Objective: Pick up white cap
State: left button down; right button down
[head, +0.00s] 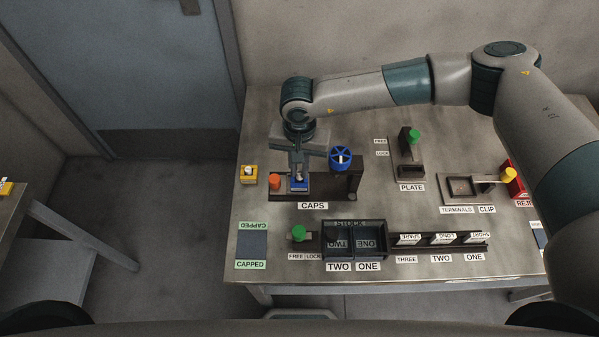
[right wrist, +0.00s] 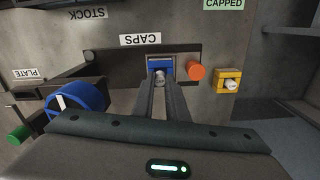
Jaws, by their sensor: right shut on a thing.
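My right gripper (head: 298,174) reaches down to the caps rack (head: 338,187) from behind. Its fingertips (right wrist: 160,84) are shut on a small white cap (right wrist: 160,75) at the blue holder (right wrist: 161,63). The blue holder also shows in the head view (head: 299,188), at the front of the rack. I cannot tell whether the cap is still seated in it. Another small white piece (head: 249,170) sits on a yellow block (head: 249,180) left of the rack. My left gripper is not in view.
An orange cylinder (head: 274,181) stands beside the blue holder, and a blue wheel (head: 340,157) is at the rack's right. In front are the stock bin (head: 356,257) and a dark capped pad (head: 252,246). The plate fixture (head: 410,172) stands to the right.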

aim_at(300, 172)
notch_tip(300, 172, up, 7)
jog(key=b, duration=0.3)
jog(key=shift+r, duration=0.45)
